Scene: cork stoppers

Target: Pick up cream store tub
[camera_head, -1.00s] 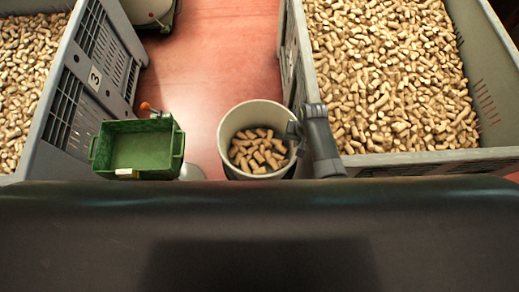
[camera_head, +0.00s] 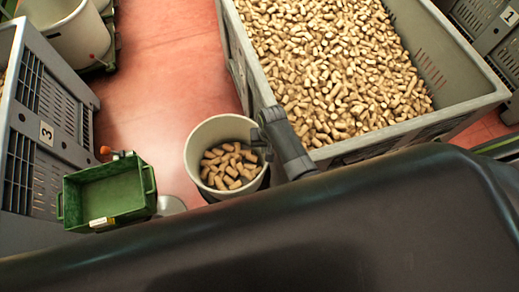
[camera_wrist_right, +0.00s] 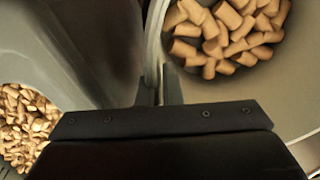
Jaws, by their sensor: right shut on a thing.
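The cream tub (camera_head: 204,137) holds several corks and stands upright in the head view, between the green tray and the big grey crate. My right gripper (camera_head: 267,137) is shut on the right side of its rim. In the right wrist view the tub's wall (camera_wrist_right: 296,88) fills the right side, and the gripper's fingers (camera_wrist_right: 160,92) pinch its edge. Whether the tub's base touches anything is hidden by my dark body. My left gripper is not in view.
A grey crate full of corks (camera_head: 395,128) stands close on the right. A green tray (camera_head: 108,193) is to the left, beside a grey crate marked 3 (camera_head: 62,150). Red floor (camera_head: 160,75) is open between the crates.

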